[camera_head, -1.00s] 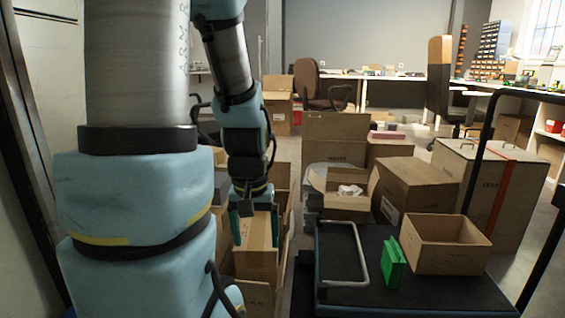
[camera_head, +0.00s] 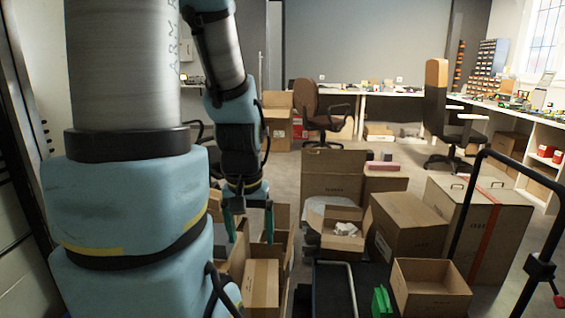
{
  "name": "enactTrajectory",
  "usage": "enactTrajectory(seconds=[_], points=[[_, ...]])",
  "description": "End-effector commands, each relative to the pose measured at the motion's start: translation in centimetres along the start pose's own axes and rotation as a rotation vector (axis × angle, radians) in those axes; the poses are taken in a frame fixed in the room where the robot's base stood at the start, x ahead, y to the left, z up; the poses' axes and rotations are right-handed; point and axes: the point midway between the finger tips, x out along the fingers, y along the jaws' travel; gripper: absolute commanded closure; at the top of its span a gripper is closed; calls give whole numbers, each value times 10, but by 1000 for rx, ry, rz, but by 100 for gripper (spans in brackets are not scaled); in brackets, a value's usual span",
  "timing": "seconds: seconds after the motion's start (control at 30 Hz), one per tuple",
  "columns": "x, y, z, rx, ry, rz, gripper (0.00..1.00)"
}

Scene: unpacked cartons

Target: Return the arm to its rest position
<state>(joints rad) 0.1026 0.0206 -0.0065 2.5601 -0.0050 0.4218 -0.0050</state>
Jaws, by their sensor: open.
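My gripper (camera_head: 248,222) hangs from my arm left of the picture's middle, pointing down. Its two green fingers are apart, with nothing held between them. A closed, taped carton (camera_head: 261,284) sits below and in front of it, among open cartons, apart from the fingers. My large upper arm links fill the left side and hide what lies behind them.
A dark cart (camera_head: 333,290) stands at the lower middle, with a green object (camera_head: 381,302) and an open box (camera_head: 430,287) at its right. Several cartons (camera_head: 407,226) crowd the floor behind. Office chairs (camera_head: 320,105) and desks stand farther back, with some clear floor between.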

Motion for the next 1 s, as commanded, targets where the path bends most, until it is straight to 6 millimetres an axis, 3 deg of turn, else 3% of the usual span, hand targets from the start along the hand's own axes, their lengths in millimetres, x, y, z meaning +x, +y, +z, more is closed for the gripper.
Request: enactTrajectory(seconds=[0.03, 0.4, 0.6, 1.0], points=[[-33, 0, -5, 0, 0, 0, 14], [-138, 0, -19, 0, 0, 0, 14], [-160, 1, -22, 0, 0, 0, 14], [-160, 1, -22, 0, 0, 0, 14]])
